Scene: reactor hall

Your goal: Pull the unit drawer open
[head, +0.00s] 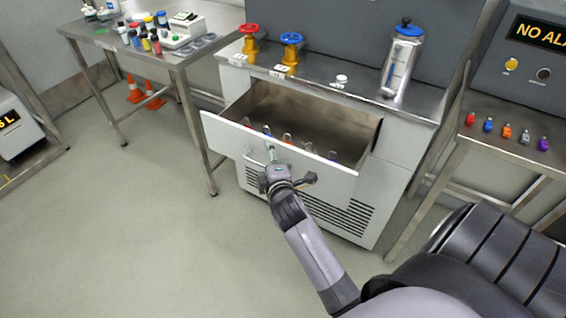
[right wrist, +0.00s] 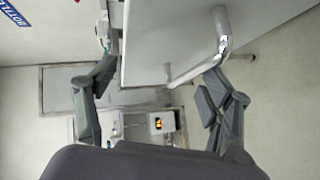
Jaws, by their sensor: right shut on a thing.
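The unit drawer (head: 325,171) is pulled well out of the grey-white cabinet (head: 395,144), and its inside shows from above with several small items in it. My right gripper (head: 287,172) is at the drawer front, shut on the handle. In the right wrist view, the metal handle (right wrist: 200,66) runs between the two fingers of my right gripper (right wrist: 160,85), beside the pale drawer front (right wrist: 160,38). In the head view, the gripper hides part of the handle. My left gripper is in neither view.
A red valve (head: 250,40), a blue valve (head: 290,50) and a clear canister (head: 402,62) stand on the cabinet top. A side table (head: 110,42) with bottles is at the left. A bench (head: 500,140) with coloured items is at the right. The left floor (head: 120,240) is clear.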

